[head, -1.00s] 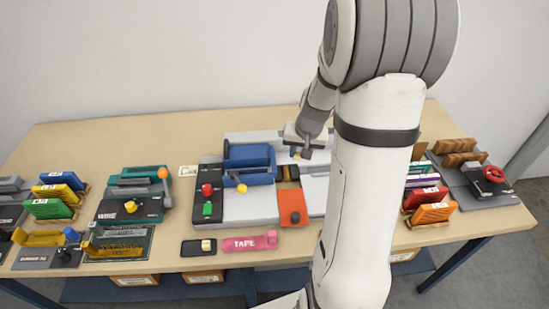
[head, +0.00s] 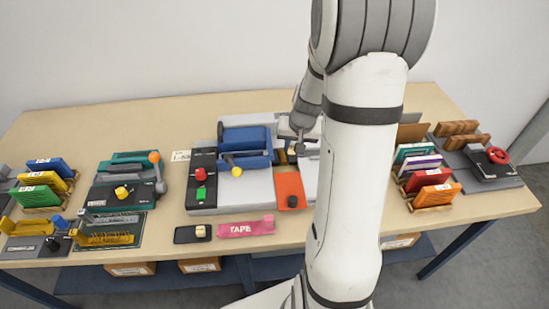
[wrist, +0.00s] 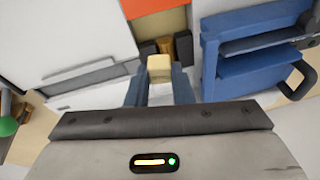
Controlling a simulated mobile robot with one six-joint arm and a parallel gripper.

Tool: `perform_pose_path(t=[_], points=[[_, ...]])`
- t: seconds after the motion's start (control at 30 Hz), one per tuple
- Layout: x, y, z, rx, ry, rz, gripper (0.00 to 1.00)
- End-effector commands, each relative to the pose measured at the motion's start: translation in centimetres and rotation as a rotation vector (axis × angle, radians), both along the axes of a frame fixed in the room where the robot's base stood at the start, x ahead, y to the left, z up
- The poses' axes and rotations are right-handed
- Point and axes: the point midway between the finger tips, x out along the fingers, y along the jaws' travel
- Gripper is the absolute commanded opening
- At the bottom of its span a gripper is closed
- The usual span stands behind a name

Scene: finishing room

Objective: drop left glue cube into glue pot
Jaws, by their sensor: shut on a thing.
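My gripper (wrist: 159,88) is shut on a small cream glue cube (wrist: 159,68), which sits between its two blue-grey fingers. In the head view the cube (head: 291,151) shows just below the gripper, over the grey machine. What looks like the glue pot, a dark-walled holder with an amber inside (wrist: 184,47), lies just beyond the cube in the wrist view. The cube partly covers that area, and I cannot tell its height above it. Another cream cube (head: 201,231) sits on a small black tray (head: 183,236) at the table's front.
A blue clamp unit (head: 246,139) stands close left of my gripper. An orange plate (head: 290,185) lies in front of it. A pink TAPE piece (head: 246,228) lies near the front edge. A rack of coloured boards (head: 430,178) stands on the right. My arm hides part of the table.

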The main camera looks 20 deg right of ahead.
Motion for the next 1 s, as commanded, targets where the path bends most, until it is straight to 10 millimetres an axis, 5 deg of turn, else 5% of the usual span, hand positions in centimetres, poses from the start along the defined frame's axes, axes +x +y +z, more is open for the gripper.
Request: perform_pose_path(t=[0.07,0.1,0.37,0.67,1.0], points=[[0.0,0.0,0.0,0.0,0.0,0.0,0.0],[0.0,0.0,0.0,0.0,0.0,0.0,0.24],[0.0,0.0,0.1,0.0,0.0,-0.001,0.45],[-0.1,-0.1,0.4,0.0,-0.002,-0.001,0.46],[-1.5,-0.3,5.1,-0.002,-0.004,-0.003,0.46]])
